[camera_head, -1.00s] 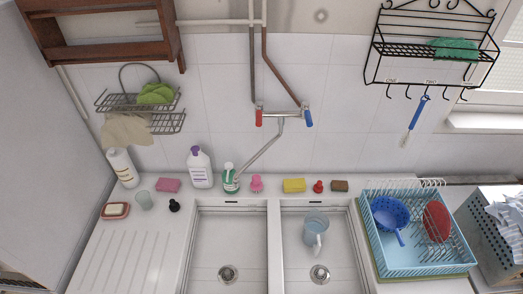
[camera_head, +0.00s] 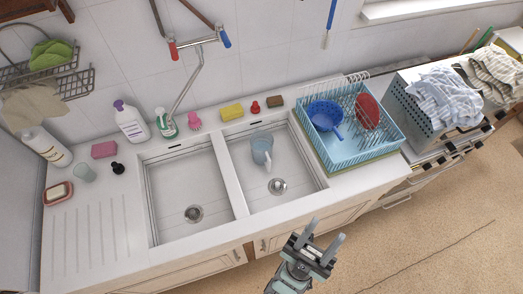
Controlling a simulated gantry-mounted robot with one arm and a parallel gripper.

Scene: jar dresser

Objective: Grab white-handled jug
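The jug (camera_head: 261,148) is bluish and see-through with a white handle (camera_head: 268,165). It stands in the right basin of the double sink (camera_head: 240,185), toward the back, behind the drain. Its handle points toward the front of the basin. My gripper (camera_head: 325,238) is at the bottom of the view, in front of the counter and to the right of the jug. Its two fingers are spread apart with nothing between them. It is well clear of the jug.
A blue dish rack (camera_head: 356,157) with a colander and red dish stands right of the sink. Bottles (camera_head: 131,122), sponges (camera_head: 232,112) and a tap (camera_head: 190,85) line the sink's back edge. The left drainboard (camera_head: 90,235) is mostly bare. Floor is open at lower right.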

